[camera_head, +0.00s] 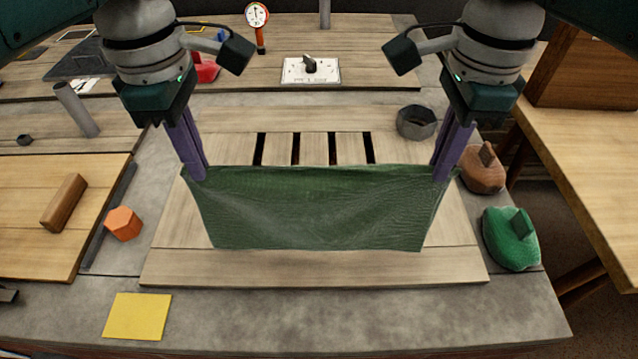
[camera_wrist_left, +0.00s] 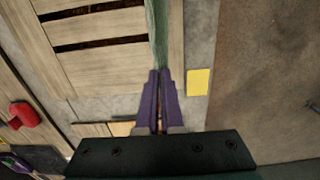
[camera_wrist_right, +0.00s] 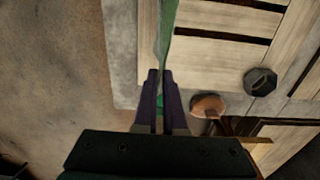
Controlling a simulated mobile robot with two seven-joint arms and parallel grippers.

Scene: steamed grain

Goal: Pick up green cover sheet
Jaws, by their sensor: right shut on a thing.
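The green cover sheet (camera_head: 318,208) hangs between my two grippers in the head view, above a slatted wooden board (camera_head: 310,268). Its lower edge hangs in front of the board's slats. My left gripper (camera_head: 198,174) is shut on the sheet's upper left corner. In the left wrist view the sheet (camera_wrist_left: 157,35) runs edge-on away from the purple fingers (camera_wrist_left: 158,78). My right gripper (camera_head: 442,174) is shut on the upper right corner. In the right wrist view the sheet (camera_wrist_right: 166,35) also shows edge-on between the fingers (camera_wrist_right: 160,78).
An orange hexagonal block (camera_head: 123,223) and a yellow square (camera_head: 137,316) lie at the left. A gauge (camera_head: 257,16) and a dial plate (camera_head: 311,71) are behind.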

